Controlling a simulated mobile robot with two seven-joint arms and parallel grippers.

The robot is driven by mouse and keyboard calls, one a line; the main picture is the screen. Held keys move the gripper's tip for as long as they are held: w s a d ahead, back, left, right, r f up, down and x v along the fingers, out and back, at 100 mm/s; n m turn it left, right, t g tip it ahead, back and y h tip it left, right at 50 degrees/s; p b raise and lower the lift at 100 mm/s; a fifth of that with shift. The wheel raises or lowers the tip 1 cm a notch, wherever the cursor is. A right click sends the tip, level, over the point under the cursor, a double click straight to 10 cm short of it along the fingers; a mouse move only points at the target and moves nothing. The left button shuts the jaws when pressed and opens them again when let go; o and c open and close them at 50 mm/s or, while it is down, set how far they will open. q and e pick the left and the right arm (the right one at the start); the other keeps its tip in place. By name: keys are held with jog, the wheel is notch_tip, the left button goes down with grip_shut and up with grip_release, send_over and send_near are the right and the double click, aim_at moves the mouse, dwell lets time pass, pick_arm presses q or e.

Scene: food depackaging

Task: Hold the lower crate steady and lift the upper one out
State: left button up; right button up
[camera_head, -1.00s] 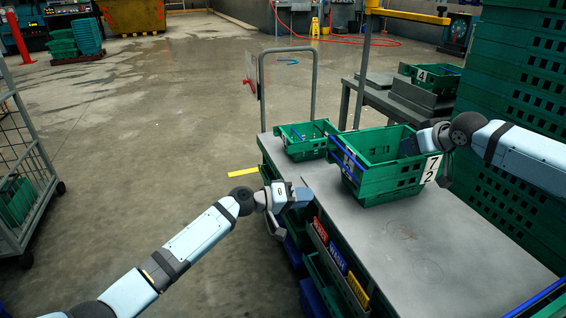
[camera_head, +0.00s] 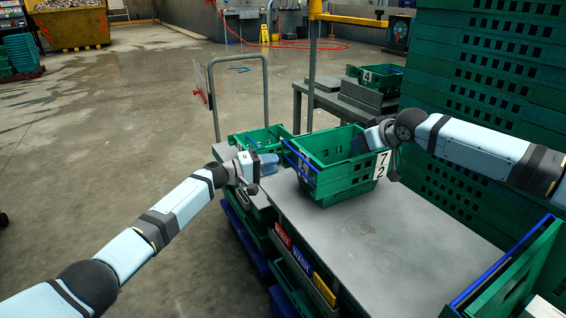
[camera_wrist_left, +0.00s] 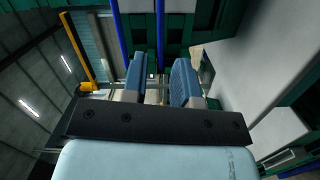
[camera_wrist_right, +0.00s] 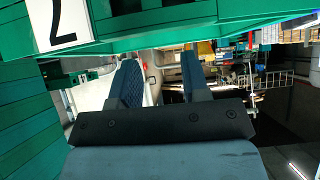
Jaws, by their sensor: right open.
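A green crate (camera_head: 335,188) with blue bars and a white "72" label sits on the grey table. I cannot clearly tell an upper crate from a lower one in this stack. My left gripper (camera_head: 268,165) is open and empty, to the left of the crate and apart from it. In the left wrist view its fingers (camera_wrist_left: 160,85) are spread, with two blue bars and green plastic beyond. My right gripper (camera_head: 368,142) is at the crate's right rim.
Another green crate (camera_head: 262,140) stands behind the left gripper, near a grey cart handle (camera_head: 238,58). Tall green crate stacks (camera_head: 490,90) rise on the right. A crate marked "4" (camera_head: 378,78) is at the back. The front tabletop (camera_head: 385,240) is clear.

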pick_arm(q)
jog(key=shift+x, duration=2.15)
grip_shut()
